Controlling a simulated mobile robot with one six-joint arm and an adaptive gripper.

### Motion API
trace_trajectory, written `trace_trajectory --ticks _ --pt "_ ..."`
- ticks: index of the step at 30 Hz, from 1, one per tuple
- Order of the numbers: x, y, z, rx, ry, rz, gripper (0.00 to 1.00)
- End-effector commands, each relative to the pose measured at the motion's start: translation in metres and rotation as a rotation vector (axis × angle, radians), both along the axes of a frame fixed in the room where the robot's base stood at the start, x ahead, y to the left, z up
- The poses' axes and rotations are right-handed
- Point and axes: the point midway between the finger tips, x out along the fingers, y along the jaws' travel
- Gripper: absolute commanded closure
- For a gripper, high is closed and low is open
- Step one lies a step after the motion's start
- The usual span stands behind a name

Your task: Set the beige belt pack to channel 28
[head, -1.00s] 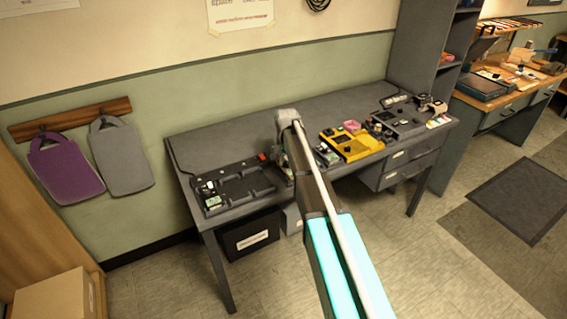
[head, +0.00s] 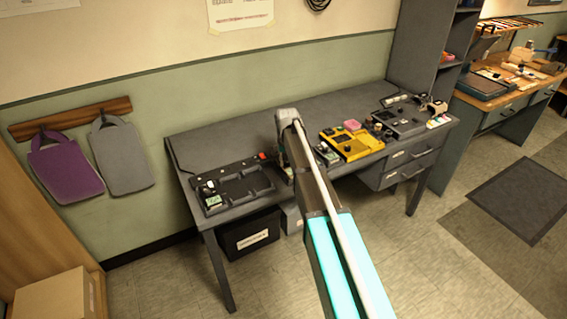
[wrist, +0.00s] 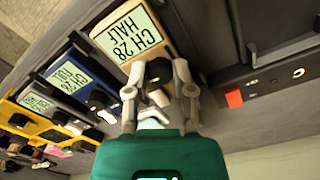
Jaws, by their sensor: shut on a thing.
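The beige belt pack (wrist: 168,31) is at the top middle of the wrist view. Its display (wrist: 127,42) appears turned over and reads CH 28, with HALF on the other line. My gripper (wrist: 168,84) is shut on the pack's dark knob (wrist: 157,97), which shows between the fingers. In the head view my arm hides the fingertips and most of the pack.
A blue pack (wrist: 78,79) with its own display and knob stands close beside the beige one. A yellow unit (head: 355,144) is further right on the grey desk. A black tray (head: 233,188) with a red button lies to the left.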

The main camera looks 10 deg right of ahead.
Motion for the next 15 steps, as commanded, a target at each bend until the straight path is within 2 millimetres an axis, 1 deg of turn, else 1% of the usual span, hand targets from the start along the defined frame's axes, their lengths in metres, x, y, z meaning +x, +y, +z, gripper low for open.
trace_trajectory --ticks 6,15 --pt "0.0014 -0.0002 -0.0002 -0.002 -0.004 0.153 1.0" --pt "0.0015 0.0008 -0.0002 -0.001 -0.004 0.266 1.0"
